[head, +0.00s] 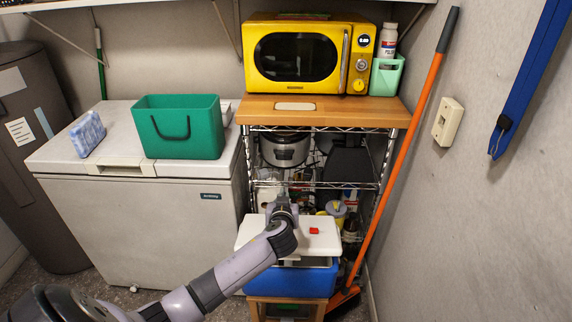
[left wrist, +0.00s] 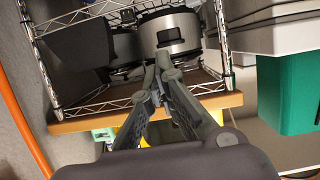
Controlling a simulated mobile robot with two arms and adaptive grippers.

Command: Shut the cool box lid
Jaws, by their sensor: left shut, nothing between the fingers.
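The cool box has a blue body (head: 292,280) and a white lid (head: 322,242) with a small red piece on it. In the head view the lid is tilted up, and a grey rim and a gap show between it and the body. My left gripper (head: 283,207) is at the lid's upper edge; whether it touches the lid I cannot tell, and my arm hides part of the lid and body. In the left wrist view the gripper's fingers (left wrist: 158,80) are together and empty; the cool box cannot be made out there. My right gripper is not in view.
A wire shelf (head: 320,186) with a pot (head: 285,150) stands behind the cool box. A yellow microwave (head: 310,55) sits on its wooden top. A white chest freezer (head: 130,220) stands left, and an orange-handled broom (head: 400,160) leans at the right.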

